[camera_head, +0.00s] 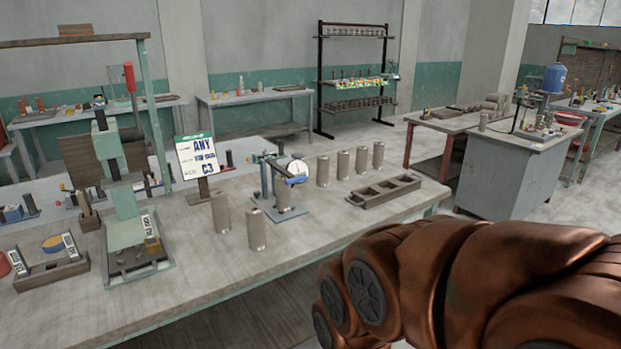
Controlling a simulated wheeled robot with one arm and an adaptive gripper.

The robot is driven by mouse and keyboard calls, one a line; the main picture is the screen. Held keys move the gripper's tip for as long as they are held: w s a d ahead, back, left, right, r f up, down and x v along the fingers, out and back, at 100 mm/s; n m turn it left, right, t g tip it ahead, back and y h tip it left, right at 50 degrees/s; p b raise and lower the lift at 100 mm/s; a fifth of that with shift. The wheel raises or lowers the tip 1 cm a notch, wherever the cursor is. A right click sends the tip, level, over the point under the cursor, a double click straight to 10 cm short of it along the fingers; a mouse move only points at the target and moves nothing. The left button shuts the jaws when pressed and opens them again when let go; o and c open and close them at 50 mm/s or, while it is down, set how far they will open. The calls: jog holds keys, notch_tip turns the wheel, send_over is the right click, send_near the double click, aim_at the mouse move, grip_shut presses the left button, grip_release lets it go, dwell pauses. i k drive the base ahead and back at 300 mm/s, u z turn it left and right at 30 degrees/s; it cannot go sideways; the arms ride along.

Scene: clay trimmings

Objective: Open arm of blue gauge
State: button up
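The blue gauge (281,195) stands on the workbench (320,228), right of the sign. It has a blue-grey base plate, a dark upright frame and a round white dial with a blue lower part. A thin arm reaches left from its top; whether that arm is open or closed is too small to tell. My copper-coloured arm fills the lower right of the head view, in front of the bench's right end. My gripper is not visible.
Metal cylinders (322,171) stand behind and right of the gauge, with two more (257,229) at its left and front. A dark slotted tray (384,190) lies right. A green press (122,215) and a sign (198,158) stand left. The bench's front edge is clear.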

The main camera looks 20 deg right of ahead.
aim_at(292, 180)
jog(key=z, duration=0.05)
jog(key=i, duration=1.15)
jog(key=z, duration=0.65)
jog(key=k, duration=0.5)
jog(key=u, duration=0.95)
jog(key=i, duration=0.65)
jog(key=z, duration=0.4)
